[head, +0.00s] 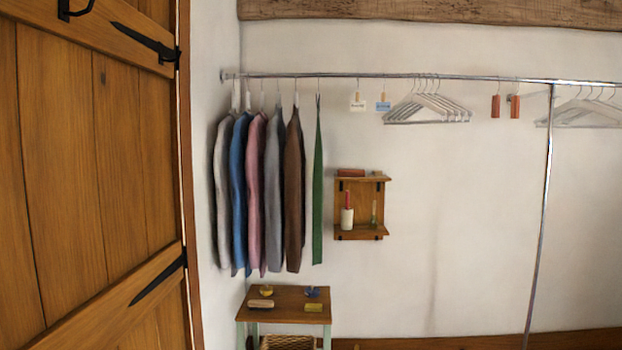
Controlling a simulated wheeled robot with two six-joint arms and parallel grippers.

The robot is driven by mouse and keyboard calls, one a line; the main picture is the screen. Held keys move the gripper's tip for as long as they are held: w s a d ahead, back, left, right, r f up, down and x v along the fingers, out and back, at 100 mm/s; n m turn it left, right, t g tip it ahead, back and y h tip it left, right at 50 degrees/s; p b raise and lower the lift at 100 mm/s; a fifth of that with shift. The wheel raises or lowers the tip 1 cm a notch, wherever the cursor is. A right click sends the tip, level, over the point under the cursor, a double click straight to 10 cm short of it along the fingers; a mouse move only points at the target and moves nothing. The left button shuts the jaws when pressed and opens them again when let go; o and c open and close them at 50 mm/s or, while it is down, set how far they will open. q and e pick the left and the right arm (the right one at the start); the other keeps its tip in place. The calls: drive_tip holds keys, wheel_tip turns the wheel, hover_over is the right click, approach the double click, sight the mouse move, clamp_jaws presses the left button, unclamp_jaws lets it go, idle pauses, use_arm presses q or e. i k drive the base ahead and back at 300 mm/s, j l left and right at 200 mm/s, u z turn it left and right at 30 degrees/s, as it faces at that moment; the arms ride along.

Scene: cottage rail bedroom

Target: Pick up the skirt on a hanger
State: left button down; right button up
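Several garments hang edge-on from the metal rail (300,76) at the left in the head view. From left to right they are an off-white one (222,190), a blue one (239,190), a pink one (256,190), a grey one (274,190), a brown one (293,190) and a narrow green one (318,190). The green one hangs a little apart from the brown one. Seen edge-on, I cannot tell for sure which is the skirt. Neither of my grippers is in view.
A wooden door (90,180) fills the left side. A wall shelf (358,236) stands beside the green garment. A small table (284,304) with several small items is below. A pole (541,210) supports the rail.

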sight(317, 172)
drive_tip(key=i+l+u, duration=0.1)
drive_tip(key=l, duration=0.25)
drive_tip(key=i+l+u, duration=0.1)
drive_tip(key=i+l, duration=0.2)
drive_tip(key=i+l+u, duration=0.1)
drive_tip(key=l, duration=0.3)
drive_tip(key=i+l+u, duration=0.1)
drive_tip(key=i+l, duration=0.35)
drive_tip(key=l, duration=0.35)
drive_tip(key=z, duration=1.5)
drive_tip(key=u, duration=1.55)
drive_tip(key=i+z, duration=0.15)
